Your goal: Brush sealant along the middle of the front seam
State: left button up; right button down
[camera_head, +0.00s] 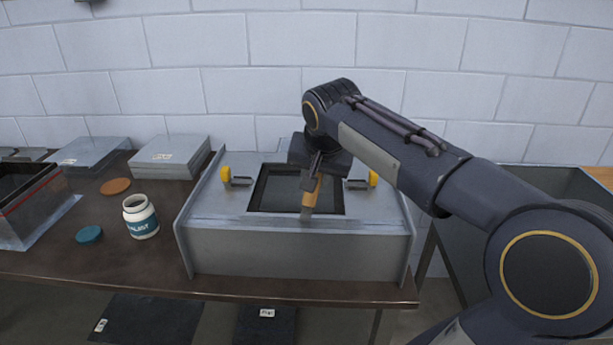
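A grey sheet-metal duct box (290,253) sits on the brown table, with a dark square opening in its top. Its front seam (245,222) runs along the top front edge. My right gripper (312,172) is over the opening and shut on a brush with a wooden handle (310,193). The brush points down, its bristles (306,213) at or just above the middle of the front seam; contact is too small to tell. An open white sealant jar (140,217) stands left of the duct, its teal lid (88,234) beside it. My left gripper is not in view.
Two yellow-knobbed clamps (226,174) (372,178) stand on the duct top, either side of the opening. Sheet-metal stacks (170,155), an orange-brown disc (115,186) and a red-edged open bin (35,205) are at left. A grey bin (560,180) stands at right. Bare table (130,265) lies in front of the jar.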

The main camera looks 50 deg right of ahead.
jog(key=shift+s+d, duration=0.15)
jog(key=shift+s, duration=0.05)
jog(key=shift+s+d+f, duration=0.25)
jog(key=shift+s+d, duration=0.7)
jog(key=shift+s, duration=0.25)
jog(key=s+d, duration=0.2)
jog(key=shift+s+d, duration=0.1)
jog(key=shift+s, duration=0.25)
jog(key=shift+d+r, duration=0.1)
jog(key=shift+s+d+r, duration=0.2)
jog(key=shift+s+d, duration=0.75)
jog(key=shift+s, duration=0.05)
